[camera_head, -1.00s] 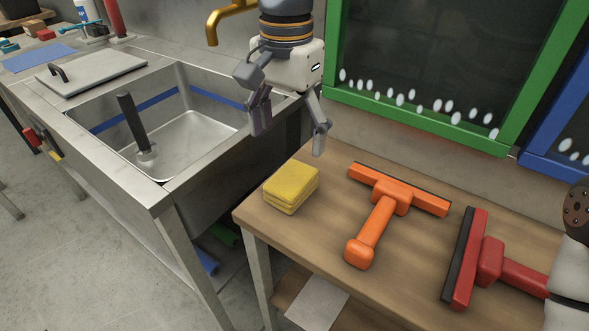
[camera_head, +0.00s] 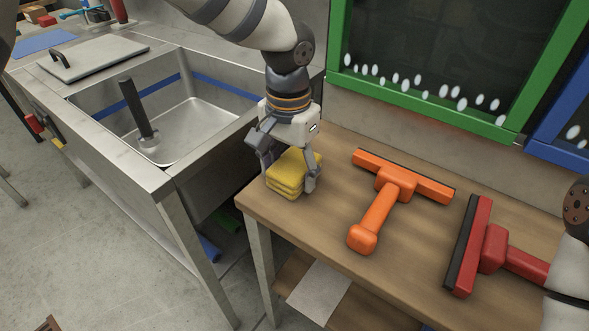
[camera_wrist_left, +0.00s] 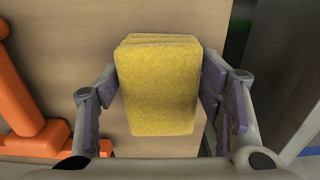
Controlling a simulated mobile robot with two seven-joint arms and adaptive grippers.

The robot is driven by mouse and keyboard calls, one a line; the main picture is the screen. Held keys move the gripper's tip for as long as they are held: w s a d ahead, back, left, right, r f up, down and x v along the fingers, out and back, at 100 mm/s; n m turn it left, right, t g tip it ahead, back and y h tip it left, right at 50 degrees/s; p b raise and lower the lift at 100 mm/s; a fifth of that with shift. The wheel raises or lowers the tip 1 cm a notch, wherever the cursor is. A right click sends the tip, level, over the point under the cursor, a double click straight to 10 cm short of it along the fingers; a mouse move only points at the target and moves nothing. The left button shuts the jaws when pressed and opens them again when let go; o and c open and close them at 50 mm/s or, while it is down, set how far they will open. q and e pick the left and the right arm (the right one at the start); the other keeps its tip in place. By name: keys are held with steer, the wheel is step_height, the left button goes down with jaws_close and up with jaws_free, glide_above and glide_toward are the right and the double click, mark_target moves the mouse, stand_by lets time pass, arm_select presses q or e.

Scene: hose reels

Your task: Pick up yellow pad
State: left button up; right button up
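The yellow pad (camera_head: 287,183), a small stack of yellow layers, lies at the left end of the wooden table. My left gripper (camera_head: 289,177) points down over it, with a finger on each side of the pad. In the left wrist view the yellow pad (camera_wrist_left: 160,88) sits between the two fingers of my left gripper (camera_wrist_left: 160,110). The fingers look open. My right gripper is not in view; only part of my right arm shows at the right edge.
An orange squeegee (camera_head: 376,209) and a red squeegee (camera_head: 492,247) lie on the wooden table (camera_head: 330,240) right of the pad. A metal sink (camera_head: 190,130) with a plunger-like tool (camera_head: 136,108) stands to the left. Green and blue framed windows are behind.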

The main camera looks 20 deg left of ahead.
arm_select(q)
steer(key=c, duration=0.6)
steer(key=shift+o, duration=0.2)
